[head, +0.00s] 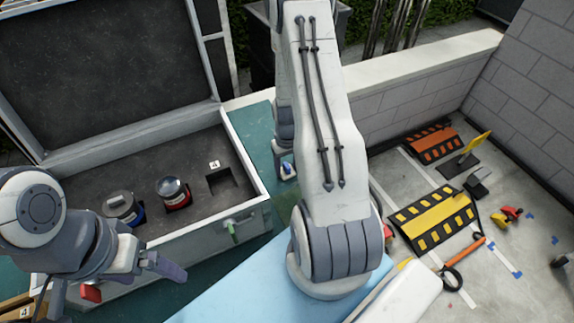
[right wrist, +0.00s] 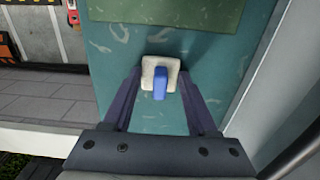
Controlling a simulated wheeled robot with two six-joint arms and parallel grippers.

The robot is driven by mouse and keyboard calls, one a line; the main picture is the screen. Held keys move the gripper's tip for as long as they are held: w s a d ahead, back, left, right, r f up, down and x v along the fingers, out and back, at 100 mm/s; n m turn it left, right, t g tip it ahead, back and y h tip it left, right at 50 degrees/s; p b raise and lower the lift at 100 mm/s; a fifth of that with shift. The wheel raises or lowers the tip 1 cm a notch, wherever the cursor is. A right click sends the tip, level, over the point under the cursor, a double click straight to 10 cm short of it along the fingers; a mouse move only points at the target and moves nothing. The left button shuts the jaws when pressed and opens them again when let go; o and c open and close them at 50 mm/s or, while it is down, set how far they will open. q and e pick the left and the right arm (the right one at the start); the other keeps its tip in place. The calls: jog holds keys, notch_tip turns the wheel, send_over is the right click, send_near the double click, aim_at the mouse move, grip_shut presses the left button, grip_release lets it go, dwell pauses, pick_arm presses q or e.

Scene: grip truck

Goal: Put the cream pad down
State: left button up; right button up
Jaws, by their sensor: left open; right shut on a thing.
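The cream pad (right wrist: 150,72), a small square with a blue grip on it, sits between the fingertips of my right gripper (right wrist: 162,78) in the right wrist view. The gripper is shut on it above the teal worktop (right wrist: 112,50); I cannot tell whether the pad touches the worktop. In the head view a small part of the pad (head: 288,170) shows beside my right arm, which hides most of that gripper. My left gripper (head: 115,280) is open at lower left, in front of the open case.
A green patch (right wrist: 165,12) lies on the worktop. Yellow-black (head: 435,218) and orange-black ramps (head: 432,143) stand on the ground at right.

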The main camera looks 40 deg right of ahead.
aim_at(287, 165)
jog(key=shift+f, duration=0.2)
jog(key=o, duration=1.3)
jog(key=shift+r, duration=0.1)
jog(key=shift+r, duration=0.55)
notch_tip(287, 165, up, 11)
jog(key=b, duration=0.1)
jog(key=shift+b, duration=0.4)
